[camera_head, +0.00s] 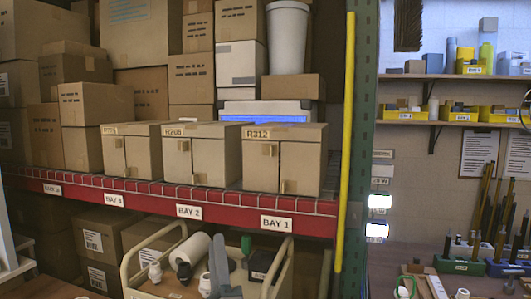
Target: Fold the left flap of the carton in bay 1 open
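The carton labelled R312 (285,160) stands upright on the shelf above the BAY 1 sign (276,223). Its front shows two panels meeting at a vertical seam. The left flap (259,168) lies flat and shut beside the right flap (303,170). Small tan tabs show near the top and bottom of the seam. My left gripper is not in view.
Two similar cartons (200,150) (132,148) stand to the left. A red shelf beam (150,197) runs below them. A yellow pole (346,140) and green upright (362,120) stand right of the carton. A beige tray (138,258) holds loose parts below.

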